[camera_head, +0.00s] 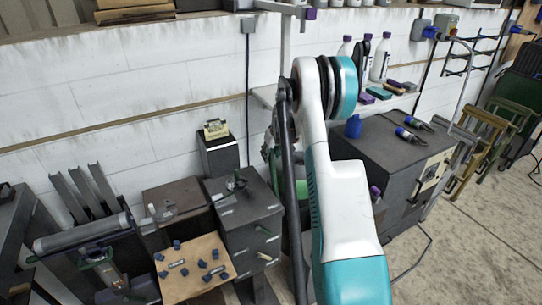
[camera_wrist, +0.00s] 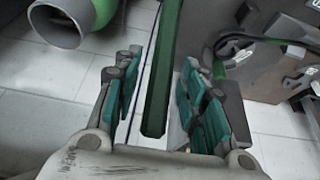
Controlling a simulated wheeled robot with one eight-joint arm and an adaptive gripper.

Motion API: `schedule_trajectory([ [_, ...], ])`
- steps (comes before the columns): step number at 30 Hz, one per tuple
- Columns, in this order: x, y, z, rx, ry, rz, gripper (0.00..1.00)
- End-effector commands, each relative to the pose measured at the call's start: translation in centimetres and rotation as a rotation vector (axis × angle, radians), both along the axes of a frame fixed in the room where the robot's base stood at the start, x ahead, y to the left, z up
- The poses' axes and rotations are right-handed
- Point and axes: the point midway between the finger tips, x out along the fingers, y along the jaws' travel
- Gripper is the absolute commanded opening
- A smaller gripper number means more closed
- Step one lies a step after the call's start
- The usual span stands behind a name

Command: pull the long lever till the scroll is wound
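In the wrist view a long dark-green bar (camera_wrist: 164,75) runs from the top edge down between the fingers of my gripper (camera_wrist: 158,105). My gripper is open, with teal-padded fingers on both sides of the bar and visible gaps. I cannot tell for sure that this bar is the long lever. In the head view my white and teal arm hides my gripper; a little green (camera_head: 272,160) shows just left of the arm. A white post (camera_head: 286,45) with a crossbar and purple end stands behind the arm. I cannot make out a scroll.
A dark cabinet (camera_head: 243,215) and a tan board with blue knobs (camera_head: 195,270) stand left of my arm. A grey workbench (camera_head: 385,150) with bottles behind is at right. Open floor lies far right.

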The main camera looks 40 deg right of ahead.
Motion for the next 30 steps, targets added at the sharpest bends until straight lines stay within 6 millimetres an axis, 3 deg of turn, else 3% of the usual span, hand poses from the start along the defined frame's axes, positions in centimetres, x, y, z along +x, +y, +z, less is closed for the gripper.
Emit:
schedule_trajectory([
  [11,0.2,-0.1,-0.6,0.000,0.000,0.000,0.38],
  [17,0.2,-0.1,-0.6,0.000,0.000,0.000,0.00],
  [30,-0.9,0.2,-0.4,-0.009,-0.037,0.000,0.00],
])
